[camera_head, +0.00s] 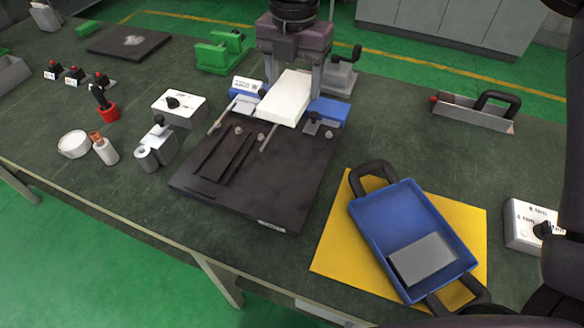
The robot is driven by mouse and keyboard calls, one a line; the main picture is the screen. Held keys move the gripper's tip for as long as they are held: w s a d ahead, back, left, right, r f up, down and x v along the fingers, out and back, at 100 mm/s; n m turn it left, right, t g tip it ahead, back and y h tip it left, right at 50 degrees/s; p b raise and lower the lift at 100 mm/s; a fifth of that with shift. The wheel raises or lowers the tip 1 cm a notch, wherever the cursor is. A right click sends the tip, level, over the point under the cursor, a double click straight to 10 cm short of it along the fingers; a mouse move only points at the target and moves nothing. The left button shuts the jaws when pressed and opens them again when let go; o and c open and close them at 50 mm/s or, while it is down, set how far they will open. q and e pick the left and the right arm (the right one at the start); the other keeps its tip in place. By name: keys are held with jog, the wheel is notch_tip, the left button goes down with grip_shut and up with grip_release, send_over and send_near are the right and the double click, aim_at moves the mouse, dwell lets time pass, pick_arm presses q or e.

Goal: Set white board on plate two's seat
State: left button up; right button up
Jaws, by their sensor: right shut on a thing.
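The white board (287,97) lies tilted in the picture between two blue blocks, under the purple-grey head of a machine (293,40). Below it is a dark base plate (240,185) with raised strips and small knobs. I cannot tell which part is plate two's seat. My right gripper (470,300), dark and partly cut off at the lower right, is shut at the near black handle of a blue tray (377,243). A grey plate (423,259) lies in the tray. My left gripper is not in view.
A yellow mat (335,250) lies under the tray. White control boxes stand at right (525,222) and left (180,107). A grey part with a black handle (473,112) lies back right.

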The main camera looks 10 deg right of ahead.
notch_tip(320, 180, down, 6)
jog(key=b, duration=0.1)
send_over(294, 164)
notch_tip(294, 164, down, 9)
jog(key=shift+s+a+r+p, duration=0.1)
jog(key=shift+r+p, duration=0.1)
jog(key=shift+p, duration=0.25)
notch_tip(294, 164, down, 5)
jog(key=shift+r+p, duration=0.1)
jog(key=shift+p, duration=0.2)
jog(key=shift+f, duration=0.25)
jog(key=shift+f, duration=0.15)
jog(key=o, duration=1)
